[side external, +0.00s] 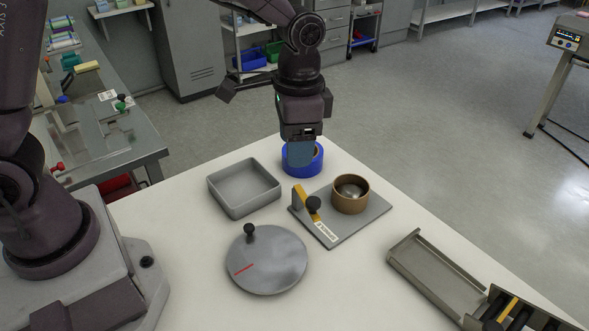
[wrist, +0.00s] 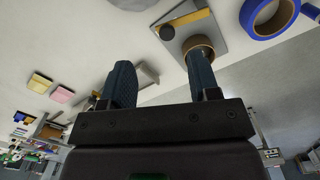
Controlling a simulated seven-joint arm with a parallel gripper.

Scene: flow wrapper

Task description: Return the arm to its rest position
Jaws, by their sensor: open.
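My gripper (side external: 301,160) hangs over the far part of the white table, its blue-grey fingers pointing down and overlapping a blue tape roll (side external: 316,160) in the side view. In the wrist view my gripper (wrist: 160,78) has its two fingers apart with nothing held between them. The blue roll (wrist: 262,28) lies off to the right of the fingers there. The fingertips' height above the table is hard to tell.
A grey plate (side external: 345,223) carries a brass-coloured ring (side external: 351,208) and a black knob beside a yellow bar. Nearby are an empty grey tray (side external: 244,205), a round knobbed disc (side external: 266,266) and a metal chute (side external: 431,285). A side bench (side external: 140,135) stands left.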

